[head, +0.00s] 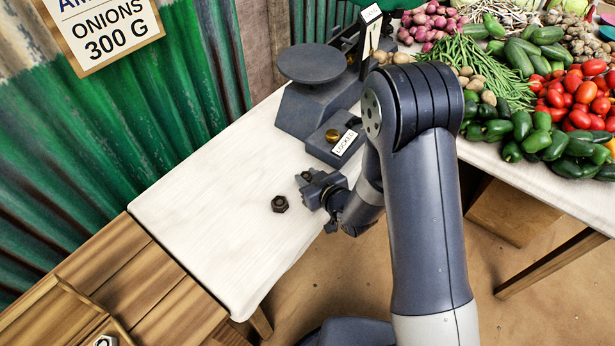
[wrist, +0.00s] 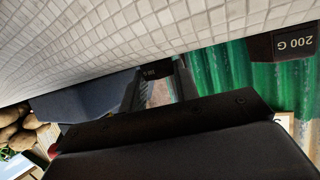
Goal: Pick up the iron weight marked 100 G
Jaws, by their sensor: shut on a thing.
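My gripper (head: 315,186) is low over the white counter, near its right edge, shut on a small dark iron weight (head: 305,175). In the wrist view the held weight (wrist: 157,70) sits between the fingers; its marking is too small to read for sure. I cannot tell whether it still touches the counter. A second dark weight (head: 279,203) stands on the counter just left of and nearer than the gripper. In the wrist view a weight marked 200 G (wrist: 294,43) appears upside down, apart from the fingers.
A grey scale (head: 312,64) with a round pan and a LOCKED tag (head: 344,143) stands behind my gripper. Vegetables (head: 545,85) lie on the table at right. A wooden bench (head: 110,290) is at lower left. A sign (head: 105,25) reads ONIONS 300 G. The counter's left part is clear.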

